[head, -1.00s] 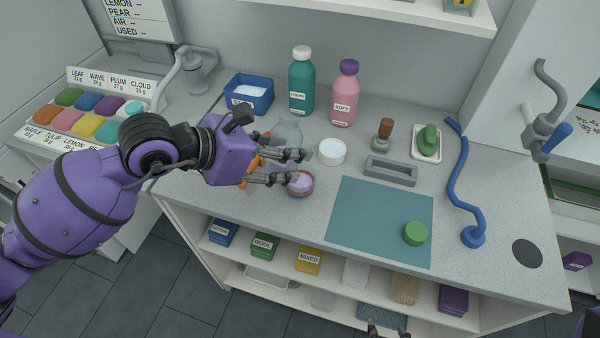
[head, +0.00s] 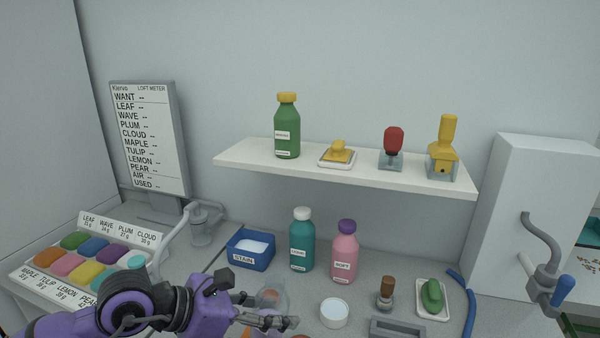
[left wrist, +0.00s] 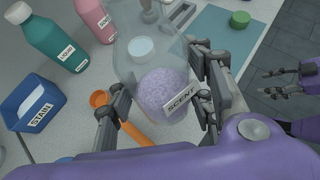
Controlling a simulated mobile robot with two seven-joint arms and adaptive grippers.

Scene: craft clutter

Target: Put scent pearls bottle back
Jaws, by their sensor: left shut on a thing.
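The scent pearls bottle is clear, with lilac pearls (left wrist: 165,90) in its lower part and a SCENT label. My left gripper (left wrist: 168,103) is shut on it, with one finger on each side, over the counter. In the head view the bottle's clear part (head: 272,291) shows just behind my left gripper (head: 292,322); the rest is largely hidden by the gripper and the frame's lower edge. My right gripper (left wrist: 271,82) is at the right of the left wrist view, fingers apart and empty, away from the bottle. It is outside the head view.
Teal (head: 301,240) and pink (head: 344,253) bottles, a blue STAIN tub (head: 238,260) and a white bowl (head: 334,314) stand nearby. An orange scoop (left wrist: 135,131) lies by the gripper.

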